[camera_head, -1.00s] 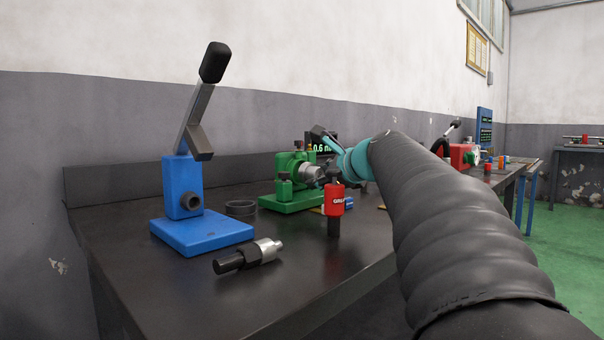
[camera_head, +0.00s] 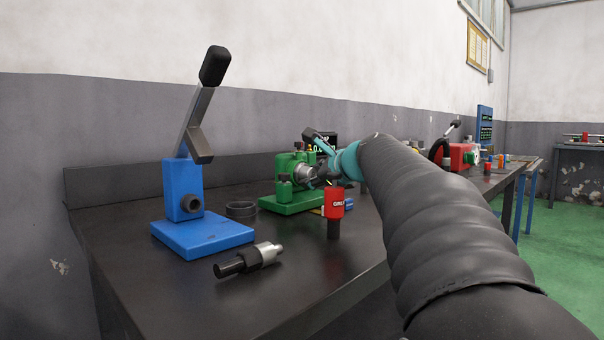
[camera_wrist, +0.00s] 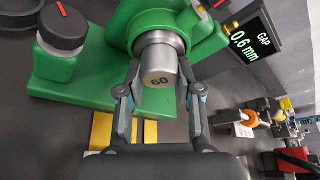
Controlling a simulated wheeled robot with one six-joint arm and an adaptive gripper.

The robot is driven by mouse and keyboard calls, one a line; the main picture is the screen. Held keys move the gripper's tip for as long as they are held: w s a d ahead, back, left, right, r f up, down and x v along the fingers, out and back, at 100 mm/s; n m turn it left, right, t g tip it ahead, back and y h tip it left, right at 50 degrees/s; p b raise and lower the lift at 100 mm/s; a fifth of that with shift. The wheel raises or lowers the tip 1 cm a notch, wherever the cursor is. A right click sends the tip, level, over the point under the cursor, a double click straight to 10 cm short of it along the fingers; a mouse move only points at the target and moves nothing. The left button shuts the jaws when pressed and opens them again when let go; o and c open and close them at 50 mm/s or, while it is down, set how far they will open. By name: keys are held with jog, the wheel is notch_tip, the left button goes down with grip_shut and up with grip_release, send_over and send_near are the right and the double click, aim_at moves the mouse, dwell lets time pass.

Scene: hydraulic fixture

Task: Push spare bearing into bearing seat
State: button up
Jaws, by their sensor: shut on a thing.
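A green fixture (camera_head: 296,196) with a round housing stands on the bench and also shows in the wrist view (camera_wrist: 85,72). A display (camera_wrist: 246,36) beside the fixture reads "GAP 0.6 mm".
A blue lever press (camera_head: 200,232), a dark ring (camera_head: 240,209), a black-and-silver tool (camera_head: 250,260) and a red-topped cylinder (camera_head: 333,203) stand or lie on the dark bench (camera_head: 190,300). A dark-capped green post (camera_wrist: 62,28) rises left of the housing.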

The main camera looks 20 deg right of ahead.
jog(key=shift+w+a, duration=0.1)
jog(key=shift+w, duration=0.1)
dwell(0.6)
jog(key=o, duration=1.2)
